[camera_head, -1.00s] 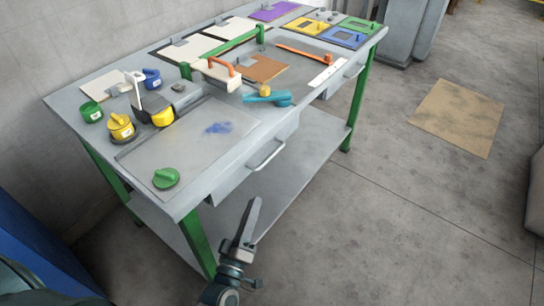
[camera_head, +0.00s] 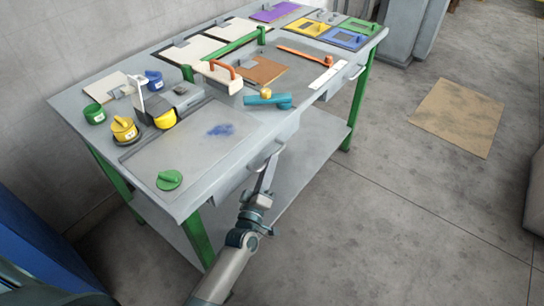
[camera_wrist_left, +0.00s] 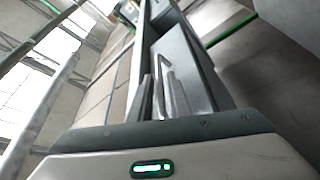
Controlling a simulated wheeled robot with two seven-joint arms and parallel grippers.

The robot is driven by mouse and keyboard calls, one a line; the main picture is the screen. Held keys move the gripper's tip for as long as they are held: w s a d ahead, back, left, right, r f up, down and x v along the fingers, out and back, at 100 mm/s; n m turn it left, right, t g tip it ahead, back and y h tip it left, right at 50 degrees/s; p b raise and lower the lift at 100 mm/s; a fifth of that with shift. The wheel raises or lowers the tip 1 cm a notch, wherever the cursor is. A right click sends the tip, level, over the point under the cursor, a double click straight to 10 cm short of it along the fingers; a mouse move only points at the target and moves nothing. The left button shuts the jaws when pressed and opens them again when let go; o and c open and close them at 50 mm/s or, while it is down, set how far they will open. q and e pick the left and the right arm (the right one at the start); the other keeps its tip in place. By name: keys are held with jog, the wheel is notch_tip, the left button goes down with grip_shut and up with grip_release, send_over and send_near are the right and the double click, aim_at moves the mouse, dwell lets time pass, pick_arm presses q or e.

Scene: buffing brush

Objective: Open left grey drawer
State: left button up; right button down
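The left grey drawer (camera_head: 234,183) sits under the near left part of the workbench's front edge and looks shut. Its bar handle (camera_head: 267,156) is partly covered by my gripper in the head view. My left gripper (camera_head: 268,172) is at the handle, its fingers pointing up at it. In the left wrist view the handle (camera_wrist_left: 166,82) and the drawer front (camera_wrist_left: 188,75) stand just beyond the gripper, close to the finger area. I cannot tell whether the fingers touch or enclose the bar, or how far apart they are. My right gripper is in neither view.
The grey workbench (camera_head: 200,145) has green legs and a lower shelf (camera_head: 310,150). A green knob (camera_head: 169,180), yellow pots, a blue tool (camera_head: 266,99) and a brush with an orange handle (camera_head: 220,75) lie on top. Floor in front is clear, with a brown mat (camera_head: 458,117).

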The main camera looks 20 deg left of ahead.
pick_arm(q)
jog(key=shift+x, duration=1)
jog(key=shift+w, duration=0.35)
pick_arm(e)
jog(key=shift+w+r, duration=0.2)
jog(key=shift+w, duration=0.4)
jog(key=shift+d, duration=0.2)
